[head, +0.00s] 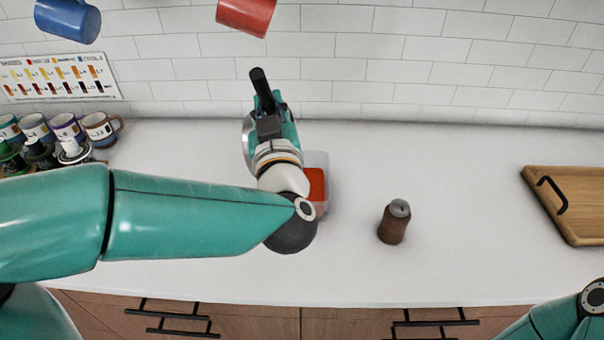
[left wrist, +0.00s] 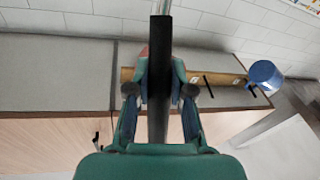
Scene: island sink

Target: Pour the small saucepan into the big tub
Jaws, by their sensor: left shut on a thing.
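My left gripper (head: 268,112) is shut on the black handle (head: 259,80) of the small saucepan. The handle sticks up past the fingers, toward the wall. Only a silver edge of the saucepan (head: 247,140) shows left of the gripper; the rest is hidden behind my arm. In the left wrist view the gripper (left wrist: 158,88) has the dark handle (left wrist: 159,50) between its fingers. The clear tub (head: 321,160) stands on the counter just right of my wrist, partly covered by it. Red contents show in it. I cannot tell how far the saucepan is tilted. My right gripper is out of view.
A brown can (head: 394,222) stands on the white counter (head: 450,180) right of the tub. A wooden board (head: 570,205) lies at the far right. Several mugs (head: 100,128) and bottles stand at the left. Blue (head: 68,18) and red (head: 246,14) mugs hang above.

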